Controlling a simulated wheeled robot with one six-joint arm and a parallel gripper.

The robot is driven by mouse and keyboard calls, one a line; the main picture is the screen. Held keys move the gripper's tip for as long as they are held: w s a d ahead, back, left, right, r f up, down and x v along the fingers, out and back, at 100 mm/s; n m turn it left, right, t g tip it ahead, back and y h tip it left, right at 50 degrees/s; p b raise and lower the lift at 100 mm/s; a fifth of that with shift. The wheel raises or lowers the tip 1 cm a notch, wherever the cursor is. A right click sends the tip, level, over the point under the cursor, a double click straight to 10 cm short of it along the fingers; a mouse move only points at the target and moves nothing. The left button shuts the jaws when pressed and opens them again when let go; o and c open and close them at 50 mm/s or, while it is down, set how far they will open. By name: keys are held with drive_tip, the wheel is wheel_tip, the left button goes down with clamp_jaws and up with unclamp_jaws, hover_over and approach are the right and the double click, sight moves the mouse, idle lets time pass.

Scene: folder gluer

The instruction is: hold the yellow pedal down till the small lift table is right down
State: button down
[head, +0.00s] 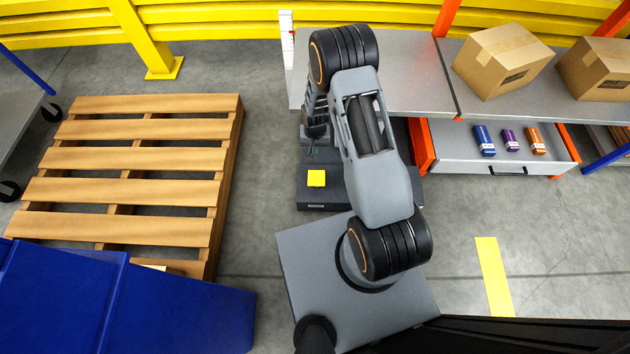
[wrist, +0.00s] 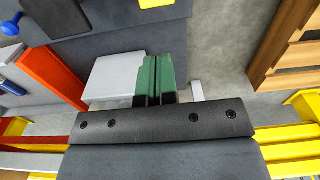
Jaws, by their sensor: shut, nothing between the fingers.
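The yellow pedal (head: 316,178) sits on a dark grey base (head: 345,196) on the floor, in the middle of the head view. Its edge also shows at the top of the wrist view (wrist: 156,3). My gripper (head: 313,153) points down just beyond the pedal, apart from it in the picture; its height is hard to judge. Its green fingers (wrist: 152,78) are together and empty. A light grey plate (wrist: 108,80) beside the fingers in the wrist view may be the lift table's top. My arm hides most of it in the head view, so its height cannot be told.
A wooden pallet (head: 140,150) lies to the left and a blue bin (head: 130,300) at lower left. A grey bench (head: 410,80) with cardboard boxes (head: 500,60) stands behind right, over an open drawer (head: 455,160) holding small containers.

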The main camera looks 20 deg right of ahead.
hover_over(316, 177)
wheel_tip(316, 177, down, 6)
drive_tip(key=shift+b, duration=0.45)
drive_tip(key=shift+a+f, duration=0.1)
wheel_tip(316, 177, down, 14)
drive_tip(key=b, duration=0.5)
